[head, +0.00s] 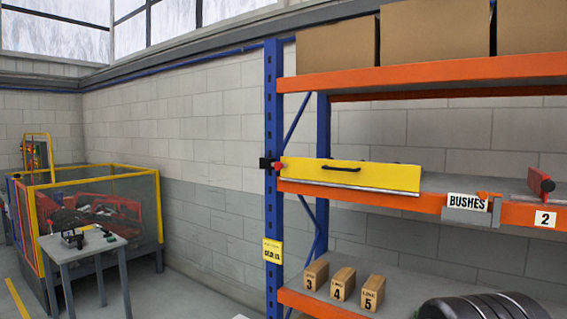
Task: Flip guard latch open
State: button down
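A yellow guard panel (385,178) with a black handle (341,168) stands along the front of the middle shelf. At its left end, on the blue upright, there is a small black block (266,163) with a red piece (279,166) beside it, which looks like the guard latch. The red piece is next to the panel's left edge; its exact position is too small to tell. My gripper is not in view.
The blue and orange rack (273,120) holds cardboard boxes (435,30) on top. Small numbered boxes (343,283) and a black rounded object (485,307) are on the lower shelf. A red piece (540,182) stands at right. A grey table (78,243) and yellow-framed cage (160,205) stand left.

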aim_at(278, 165)
jog(key=i+j+z, duration=0.25)
jog(key=i+j, duration=0.15)
jog(key=i, duration=0.25)
jog(key=i+j+z, duration=0.3)
jog(key=i+j, duration=0.2)
jog(key=i, duration=0.1)
